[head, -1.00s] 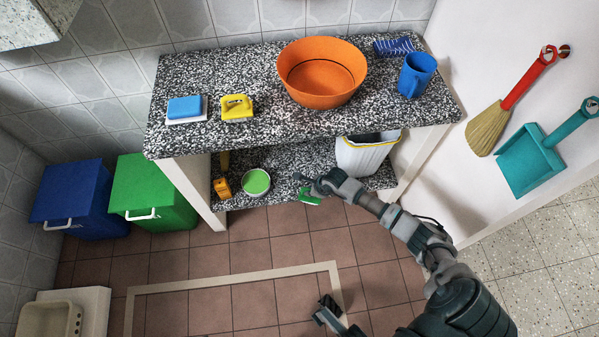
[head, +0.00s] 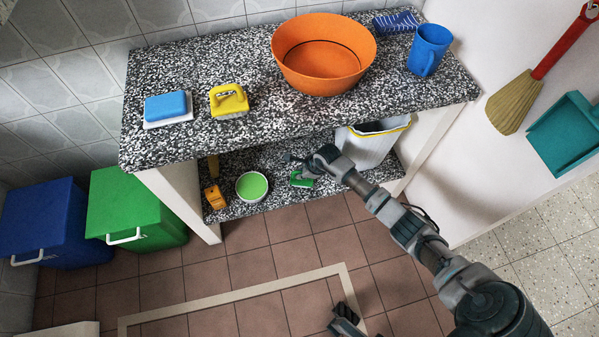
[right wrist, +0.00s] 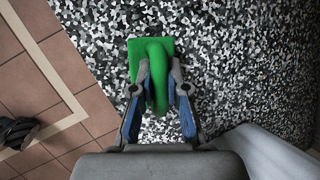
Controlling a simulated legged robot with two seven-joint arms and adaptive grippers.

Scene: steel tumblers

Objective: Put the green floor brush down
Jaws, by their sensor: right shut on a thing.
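The green floor brush (head: 301,181) is at the front of the speckled lower shelf, right of the green-topped tub. My right gripper (head: 296,165) reaches in under the worktop and is shut on the brush. In the right wrist view the fingers (right wrist: 160,82) close on the brush's green handle, and its flat green block (right wrist: 136,52) shows behind them against the speckled shelf (right wrist: 230,60). I cannot tell whether the brush touches the shelf. My left gripper (head: 345,319) is low at the bottom edge, over the floor, away from the brush; its jaws are unclear.
Blue (head: 45,222) and green (head: 135,205) bins stand left.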

